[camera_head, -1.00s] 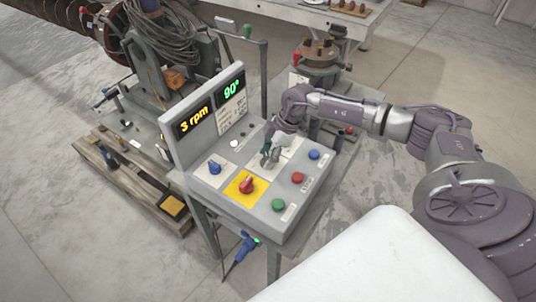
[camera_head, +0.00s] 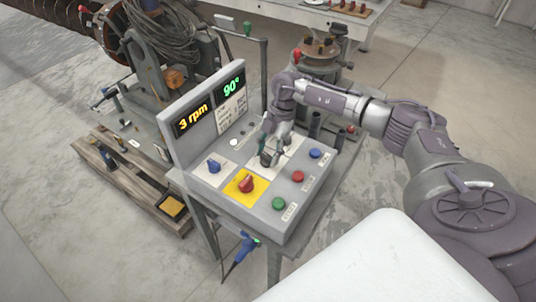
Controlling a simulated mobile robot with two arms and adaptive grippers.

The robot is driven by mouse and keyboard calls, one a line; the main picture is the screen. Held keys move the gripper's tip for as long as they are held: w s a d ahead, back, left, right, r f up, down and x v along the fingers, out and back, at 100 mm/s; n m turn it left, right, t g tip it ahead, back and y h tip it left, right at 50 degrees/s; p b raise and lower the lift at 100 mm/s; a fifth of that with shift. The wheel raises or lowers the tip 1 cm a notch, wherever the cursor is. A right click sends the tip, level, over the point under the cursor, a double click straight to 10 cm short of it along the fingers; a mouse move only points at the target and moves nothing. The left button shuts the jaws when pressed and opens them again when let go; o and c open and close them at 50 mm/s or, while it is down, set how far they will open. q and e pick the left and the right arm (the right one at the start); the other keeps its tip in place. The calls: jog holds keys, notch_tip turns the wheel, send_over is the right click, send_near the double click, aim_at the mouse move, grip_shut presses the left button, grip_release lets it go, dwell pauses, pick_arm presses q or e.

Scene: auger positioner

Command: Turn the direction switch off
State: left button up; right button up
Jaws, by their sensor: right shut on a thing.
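A grey control box (camera_head: 252,212) has several knobs and buttons on its sloping top. My right gripper (camera_head: 268,157) points down over the white plate behind the yellow one. It is shut on a dark knob there, likely the direction switch, which the fingers mostly hide. I cannot read its setting or label. A blue knob (camera_head: 214,166) sits on a white plate at the left, and a red knob (camera_head: 246,184) sits on the yellow plate in front. My left gripper is out of view.
Blue (camera_head: 315,153), red (camera_head: 297,176) and green (camera_head: 278,203) buttons line the box's right side, close to my gripper. An upright display (camera_head: 206,112) reading 3 rpm and 90° stands at the back. A wooden pallet (camera_head: 130,184) lies on the floor at left.

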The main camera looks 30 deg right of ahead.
jog(key=shift+n+g, duration=0.3)
jog(key=shift+n, duration=0.5)
jog(key=o, duration=1.2)
jog(key=shift+c, duration=0.2)
jog(key=shift+r, duration=0.1)
jog(key=v, duration=1.2)
jog(key=shift+w+a, duration=0.1)
